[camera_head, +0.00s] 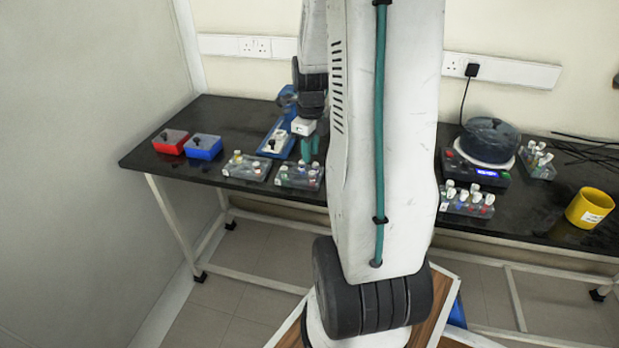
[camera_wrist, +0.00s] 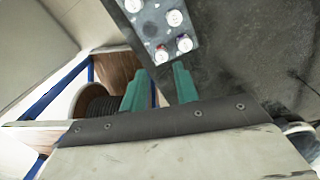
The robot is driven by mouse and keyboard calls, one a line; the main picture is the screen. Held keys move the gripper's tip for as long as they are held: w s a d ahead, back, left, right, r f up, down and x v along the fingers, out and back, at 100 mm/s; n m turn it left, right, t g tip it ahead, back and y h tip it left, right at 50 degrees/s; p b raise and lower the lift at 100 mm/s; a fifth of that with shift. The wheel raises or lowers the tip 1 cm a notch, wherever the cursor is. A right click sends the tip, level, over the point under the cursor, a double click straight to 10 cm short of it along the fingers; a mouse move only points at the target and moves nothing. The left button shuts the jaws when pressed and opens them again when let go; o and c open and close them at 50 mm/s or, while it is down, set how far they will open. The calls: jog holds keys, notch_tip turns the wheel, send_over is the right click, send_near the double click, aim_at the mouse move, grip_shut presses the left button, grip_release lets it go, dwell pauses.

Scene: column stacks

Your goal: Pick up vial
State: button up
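Several white-capped vials stand in a grey rack (camera_head: 299,183) near the table's front edge, below my gripper (camera_head: 310,150). In the wrist view the rack (camera_wrist: 152,32) is at the top, with vials such as one (camera_wrist: 184,43) and another (camera_wrist: 161,55) just beyond the fingertips. My gripper's green fingers (camera_wrist: 160,70) are apart with nothing between them. The fingers appear above the caps, not touching them. Which vial is meant cannot be told. My arm hides the middle of the table in the head view.
A second vial rack (camera_head: 245,172) stands just left. Red (camera_head: 170,142) and blue (camera_head: 203,147) boxes are further left. A blue-and-white device (camera_head: 278,138) is behind the racks. Right of my arm are a round-topped machine (camera_head: 488,142), more vial racks (camera_head: 462,208) and a yellow cup (camera_head: 589,207).

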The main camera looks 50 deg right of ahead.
aim_at(312, 173)
jog(key=f, duration=0.7)
jog(key=shift+s+d+f, duration=0.15)
jog(key=shift+s+f, duration=0.1)
jog(key=shift+f, duration=0.1)
grip_shut()
